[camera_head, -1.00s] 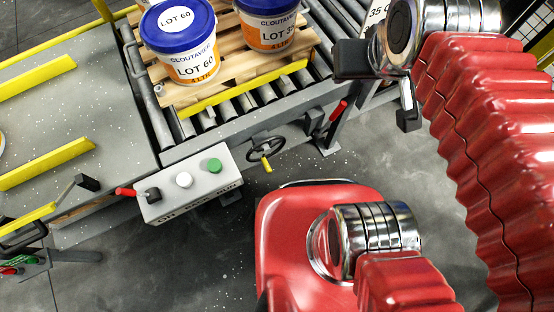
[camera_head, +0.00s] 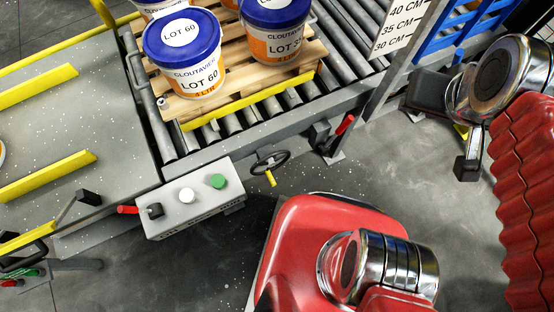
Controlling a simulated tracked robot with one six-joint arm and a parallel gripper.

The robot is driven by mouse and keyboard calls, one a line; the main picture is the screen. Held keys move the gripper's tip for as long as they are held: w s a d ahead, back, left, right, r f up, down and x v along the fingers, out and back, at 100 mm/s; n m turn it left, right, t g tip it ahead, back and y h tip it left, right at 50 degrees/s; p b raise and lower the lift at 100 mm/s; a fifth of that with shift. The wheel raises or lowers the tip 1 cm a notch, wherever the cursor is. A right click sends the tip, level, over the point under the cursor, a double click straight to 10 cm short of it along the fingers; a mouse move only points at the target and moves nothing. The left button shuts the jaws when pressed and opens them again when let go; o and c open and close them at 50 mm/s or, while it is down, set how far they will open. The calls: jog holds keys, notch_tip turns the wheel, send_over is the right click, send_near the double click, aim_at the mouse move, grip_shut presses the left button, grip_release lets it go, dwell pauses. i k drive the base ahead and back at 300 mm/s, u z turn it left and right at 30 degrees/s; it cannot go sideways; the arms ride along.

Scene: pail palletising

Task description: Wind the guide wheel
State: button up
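The guide wheel (camera_head: 271,162) is a small black spoked handwheel on the near side of the roller conveyor, with a yellow handle (camera_head: 271,179) at its near edge. It stands just right of the grey button box. Nothing touches it. My gripper (camera_head: 467,165) shows only in part at the right, as dark blocks below the chrome wrist, well to the right of the wheel. Its fingers are not clear enough to tell whether it is open or shut, and I see nothing held.
A button box (camera_head: 190,197) has white and green buttons and a red-handled switch. Blue-lidded pails (camera_head: 184,55) stand on a wooden pallet (camera_head: 232,85) on the rollers. A red lever (camera_head: 345,124) and a height scale (camera_head: 398,28) are right of the wheel. Floor beyond is bare.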

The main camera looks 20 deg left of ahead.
aim_at(269, 161)
jog(key=z, duration=0.05)
jog(key=k, duration=1.55)
jog(key=u, duration=1.35)
jog(key=i, duration=1)
jog(key=u, duration=0.05)
